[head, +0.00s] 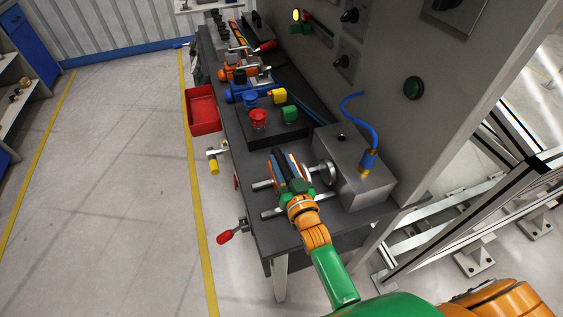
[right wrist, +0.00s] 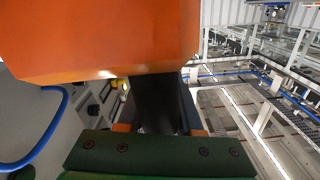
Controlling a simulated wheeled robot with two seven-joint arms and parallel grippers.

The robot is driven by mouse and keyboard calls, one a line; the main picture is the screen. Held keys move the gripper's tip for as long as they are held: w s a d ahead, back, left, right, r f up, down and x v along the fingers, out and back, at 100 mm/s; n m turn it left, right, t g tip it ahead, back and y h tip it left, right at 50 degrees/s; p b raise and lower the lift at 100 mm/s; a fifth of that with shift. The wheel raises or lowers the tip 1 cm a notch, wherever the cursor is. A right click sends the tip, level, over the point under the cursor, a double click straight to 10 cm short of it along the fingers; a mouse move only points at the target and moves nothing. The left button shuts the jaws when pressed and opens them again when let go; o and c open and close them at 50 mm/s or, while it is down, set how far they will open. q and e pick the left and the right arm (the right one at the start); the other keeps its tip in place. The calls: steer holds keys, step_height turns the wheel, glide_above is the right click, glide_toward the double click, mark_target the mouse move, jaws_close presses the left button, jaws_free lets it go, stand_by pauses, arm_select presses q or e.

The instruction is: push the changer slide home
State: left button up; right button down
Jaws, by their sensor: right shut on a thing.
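The changer slide (head: 274,172) sits on two parallel silver rods in the head view, at the front end of the bench. My right gripper (head: 287,172) covers much of it and is shut on it. In the right wrist view a large orange block (right wrist: 105,40), seemingly part of the slide, fills the upper left beyond my dark fingers (right wrist: 158,105). A grey changer box (head: 354,178) stands right of the slide. A round metal disc (head: 328,174) on the box faces the slide, with a visible gap between them. My left gripper is not in view.
A blue hose (head: 353,105) rises from a brass fitting on the box. A red-handled lever (head: 228,235) sticks out from the bench front. The floor at left is clear.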

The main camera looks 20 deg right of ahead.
stand_by(0.8)
steer(key=d, duration=0.7)
steer(key=shift+w+d, duration=0.15)
steer(key=shift+d, duration=0.1)
steer(key=shift+r, duration=0.1)
steer(key=c, duration=0.6)
jaws_free()
steer(key=shift+d, duration=0.3)
steer(key=s, duration=0.7)
